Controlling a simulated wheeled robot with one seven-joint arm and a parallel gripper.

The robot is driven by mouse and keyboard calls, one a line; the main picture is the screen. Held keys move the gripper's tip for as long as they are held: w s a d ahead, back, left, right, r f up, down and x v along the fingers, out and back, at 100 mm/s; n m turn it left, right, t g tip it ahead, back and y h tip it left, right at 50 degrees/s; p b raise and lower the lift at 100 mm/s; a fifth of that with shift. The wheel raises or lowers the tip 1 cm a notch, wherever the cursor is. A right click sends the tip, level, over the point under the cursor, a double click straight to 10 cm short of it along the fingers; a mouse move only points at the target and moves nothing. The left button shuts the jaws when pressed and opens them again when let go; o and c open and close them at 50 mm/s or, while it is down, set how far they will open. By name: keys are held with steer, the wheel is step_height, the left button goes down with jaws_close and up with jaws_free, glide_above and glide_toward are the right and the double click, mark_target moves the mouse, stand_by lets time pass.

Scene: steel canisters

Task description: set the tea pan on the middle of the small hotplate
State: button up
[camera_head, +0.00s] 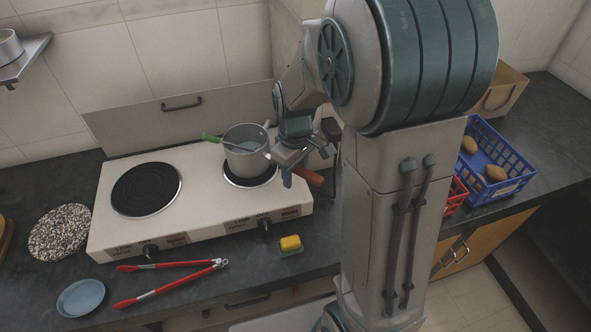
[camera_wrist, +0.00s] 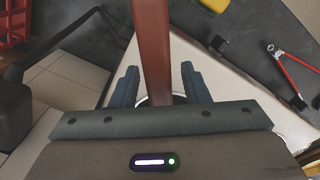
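The tea pan (camera_head: 243,161) is a grey metal pot with a red-brown handle (camera_head: 309,176) that points to the lower right. A green-handled utensil (camera_head: 211,138) leans in it. The pan stands over the small right hotplate (camera_head: 262,180), whose dark surface shows at the pan's lower right; the pan looks shifted toward the back left of it. My gripper (camera_head: 287,172) is at the handle. In the wrist view the handle (camera_wrist: 154,50) runs between the two fingers of my gripper (camera_wrist: 159,85), with gaps on both sides. The pan's body is mostly hidden there.
The large left hotplate (camera_head: 146,190) is bare. In front of the cooker (camera_head: 200,226) lie red tongs (camera_head: 172,265), a yellow sponge (camera_head: 290,243) and a blue plate (camera_head: 80,298). A speckled round mat (camera_head: 60,232) lies left. A blue crate (camera_head: 511,181) stands right, beyond my body.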

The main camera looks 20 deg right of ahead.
steer(key=shift+r, duration=0.1)
step_height(320, 180, up, 11)
steer(key=shift+r, duration=0.35)
steer(key=shift+s+r, duration=0.15)
steer(key=shift+s, duration=0.1)
steer(key=s+f+m+t, duration=0.2)
steer(key=s+m, duration=0.5)
steer(key=s, duration=0.7)
steer(key=shift+t, duration=0.5)
stand_by(0.5)
